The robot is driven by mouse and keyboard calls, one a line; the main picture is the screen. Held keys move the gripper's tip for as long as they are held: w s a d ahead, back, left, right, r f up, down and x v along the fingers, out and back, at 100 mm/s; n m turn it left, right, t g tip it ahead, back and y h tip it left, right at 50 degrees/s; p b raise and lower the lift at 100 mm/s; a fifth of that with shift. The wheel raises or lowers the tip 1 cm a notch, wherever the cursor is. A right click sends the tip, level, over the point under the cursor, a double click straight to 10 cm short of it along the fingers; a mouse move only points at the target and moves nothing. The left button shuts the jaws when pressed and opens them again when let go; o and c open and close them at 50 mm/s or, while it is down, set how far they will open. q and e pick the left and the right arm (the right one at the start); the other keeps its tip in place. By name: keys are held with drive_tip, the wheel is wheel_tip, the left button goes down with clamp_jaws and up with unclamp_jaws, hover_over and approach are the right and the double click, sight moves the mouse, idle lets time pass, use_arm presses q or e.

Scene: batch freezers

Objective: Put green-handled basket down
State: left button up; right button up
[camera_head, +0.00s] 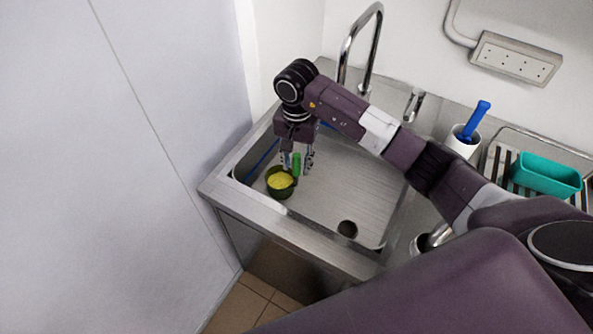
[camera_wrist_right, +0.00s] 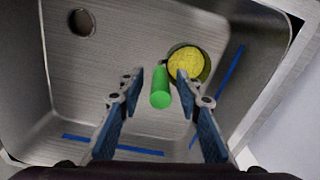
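The green-handled basket (camera_head: 281,192) is a small round dark basket with yellow contents. It sits in the steel sink (camera_head: 345,190), towards the left end of the basin. Its green handle (camera_wrist_right: 160,88) sticks up between the fingers of my right gripper (camera_wrist_right: 157,80). In the wrist view there are gaps between the handle and both fingers, so the gripper is open around it. In the head view my right gripper (camera_head: 297,163) points down into the sink above the basket. The basket also shows in the wrist view (camera_wrist_right: 206,72), beyond the right finger. My left gripper is not in view.
A tap (camera_head: 376,40) rises behind the sink, and a drain hole (camera_head: 347,229) lies in the basin. Blue strips (camera_wrist_right: 113,145) mark the basin. A white holder (camera_head: 462,141) with a blue-handled tool and a teal tub (camera_head: 546,174) stand to the right. A wall closes the left.

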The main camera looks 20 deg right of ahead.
sight(296, 153)
wheel_tip(296, 153, up, 8)
drive_tip(key=shift+f+b, duration=0.15)
drive_tip(key=shift+b, duration=1.05)
drive_tip(key=shift+r, duration=0.5)
